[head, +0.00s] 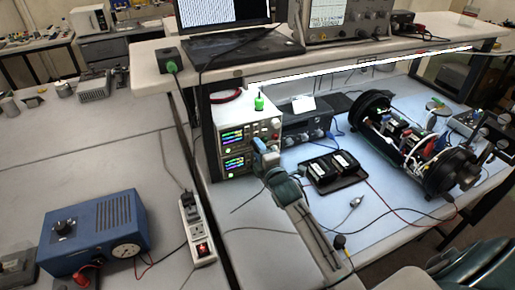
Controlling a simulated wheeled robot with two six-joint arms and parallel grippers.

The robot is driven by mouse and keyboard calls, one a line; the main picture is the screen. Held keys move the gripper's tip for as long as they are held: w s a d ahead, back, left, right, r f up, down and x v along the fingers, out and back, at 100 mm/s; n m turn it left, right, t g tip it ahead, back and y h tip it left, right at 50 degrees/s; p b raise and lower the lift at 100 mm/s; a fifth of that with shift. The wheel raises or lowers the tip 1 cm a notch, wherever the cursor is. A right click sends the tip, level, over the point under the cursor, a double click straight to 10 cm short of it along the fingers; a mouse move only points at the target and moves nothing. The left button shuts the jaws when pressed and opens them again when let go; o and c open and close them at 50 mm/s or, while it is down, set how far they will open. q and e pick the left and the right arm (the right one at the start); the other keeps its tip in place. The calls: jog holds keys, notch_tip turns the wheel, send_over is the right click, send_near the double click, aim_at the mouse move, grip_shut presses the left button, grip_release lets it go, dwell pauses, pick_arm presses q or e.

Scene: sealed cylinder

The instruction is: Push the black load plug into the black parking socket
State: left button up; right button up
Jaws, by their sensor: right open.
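My right gripper (264,152) is open in front of the stacked instruments with green displays (236,137). Its arm reaches up from the bottom of the head view. A small black plug-like piece (340,241) lies near the bench's front edge, beside my forearm; I cannot tell whether it is the load plug. I cannot make out the black parking socket with certainty. Nothing is clearly visible between the right fingers. My left gripper is not in view.
A black-flanged cylinder (374,108) with exposed wiring lies at the right of the blue mat. Black modules (322,171) and a silver connector (357,201) are nearer. A blue box (97,230) and a power strip (196,226) are left. A shelf (300,62) overhangs the bench.

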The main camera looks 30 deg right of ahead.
jog(key=shift+r+p, duration=0.1)
jog(key=shift+p, duration=0.2)
dwell(0.4)
grip_shut()
jog(key=shift+s, duration=0.15)
jog(key=shift+s+a+p, duration=0.15)
jog(key=shift+s+p, duration=0.45)
jog(key=shift+s, duration=2.3)
